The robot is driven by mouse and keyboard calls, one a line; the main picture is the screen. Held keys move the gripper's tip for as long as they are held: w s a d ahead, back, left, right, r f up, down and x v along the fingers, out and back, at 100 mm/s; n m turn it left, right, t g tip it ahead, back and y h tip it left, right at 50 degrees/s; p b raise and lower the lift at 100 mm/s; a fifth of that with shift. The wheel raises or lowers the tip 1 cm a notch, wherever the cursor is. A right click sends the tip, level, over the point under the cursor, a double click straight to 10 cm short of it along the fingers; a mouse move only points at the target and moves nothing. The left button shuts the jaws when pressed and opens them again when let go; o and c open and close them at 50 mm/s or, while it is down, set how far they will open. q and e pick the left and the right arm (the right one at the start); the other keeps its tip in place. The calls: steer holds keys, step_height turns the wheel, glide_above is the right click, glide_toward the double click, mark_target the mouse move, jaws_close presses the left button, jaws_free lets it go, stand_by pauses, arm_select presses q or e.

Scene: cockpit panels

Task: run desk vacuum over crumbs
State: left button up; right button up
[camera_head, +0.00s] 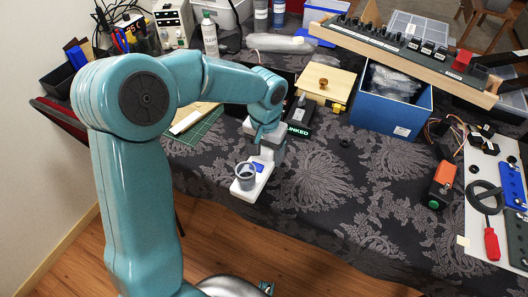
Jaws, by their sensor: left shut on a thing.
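The desk vacuum (262,185) seems to be the white handheld body with a round grey cup (246,172) at its near end. It is at the front edge of the cloth-covered table (310,190). My left gripper (266,146) is shut on its far end, and the gripper and wrist hide part of it. I cannot tell whether the vacuum touches the cloth or is just above it. No crumbs can be made out against the dark floral pattern. My right gripper is not seen.
A blue bin (390,112), a wooden box (326,82) and a black "LINKED" item (299,130) stand behind. An orange-and-black device (441,183) and a white panel with a red screwdriver (491,244) lie right. The cloth's front middle is largely clear.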

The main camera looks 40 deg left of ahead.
arm_select(q)
steer(key=shift+r+p, duration=0.3)
steer(key=shift+r, duration=0.45)
steer(key=shift+r+p, duration=0.75)
steer(key=shift+r, duration=0.2)
steer(key=shift+s+f, duration=0.1)
